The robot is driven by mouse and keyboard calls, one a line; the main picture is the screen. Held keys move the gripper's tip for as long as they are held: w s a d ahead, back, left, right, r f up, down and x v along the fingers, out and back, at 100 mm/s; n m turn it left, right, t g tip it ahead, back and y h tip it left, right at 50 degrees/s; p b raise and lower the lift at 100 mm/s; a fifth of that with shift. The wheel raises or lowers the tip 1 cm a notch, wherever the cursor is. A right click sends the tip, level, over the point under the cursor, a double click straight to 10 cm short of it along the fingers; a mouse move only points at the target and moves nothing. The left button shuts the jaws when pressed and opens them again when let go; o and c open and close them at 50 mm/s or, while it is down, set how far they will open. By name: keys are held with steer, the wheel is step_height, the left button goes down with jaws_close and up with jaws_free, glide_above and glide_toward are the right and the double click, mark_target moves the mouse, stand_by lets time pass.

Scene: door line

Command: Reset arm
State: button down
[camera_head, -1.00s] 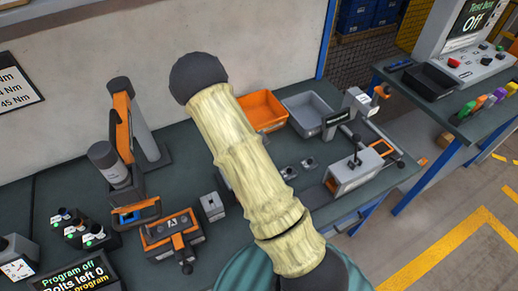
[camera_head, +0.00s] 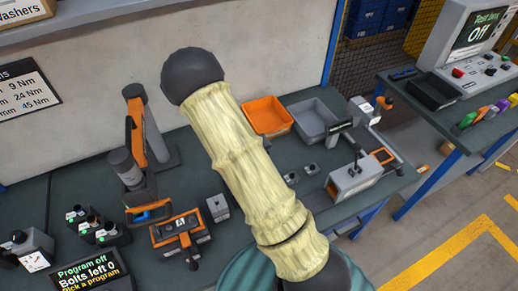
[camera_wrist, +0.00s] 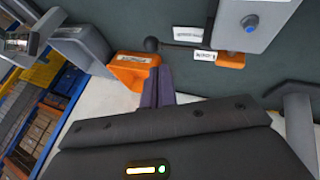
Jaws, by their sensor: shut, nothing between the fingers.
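My gripper (camera_wrist: 158,88) shows in the wrist view, its dark fingers together and empty. It is held above the bench, and an orange bin (camera_wrist: 134,72) lies just beyond the fingertips in that picture. In the head view my arm, in a pale cover, rises across the middle and hides part of the bench (camera_head: 75,187). The gripper itself cannot be made out in the head view.
An orange bin (camera_head: 266,116) and a grey bin (camera_head: 313,119) stand at the back of the bench. A fixture with a lever (camera_head: 354,181) is at right, an orange-and-black tool (camera_head: 136,135) at left. A test box (camera_head: 470,50) stands on another table.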

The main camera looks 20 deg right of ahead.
steer(key=shift+v, duration=0.85)
steer(key=shift+d, duration=0.15)
steer(key=s+a+r+m+g+y, duration=0.1)
steer(key=s+a+r+y, duration=0.1)
steer(key=s+r, duration=0.6)
steer(key=s+a+r+m+g+y, duration=0.1)
steer(key=s+a+r+g+y, duration=0.1)
steer(key=s+a+r, duration=0.3)
steer(key=s+r, duration=0.4)
steer(key=shift+s+r, duration=0.3)
steer(key=shift+r, duration=0.05)
steer(key=shift+w+a, duration=0.1)
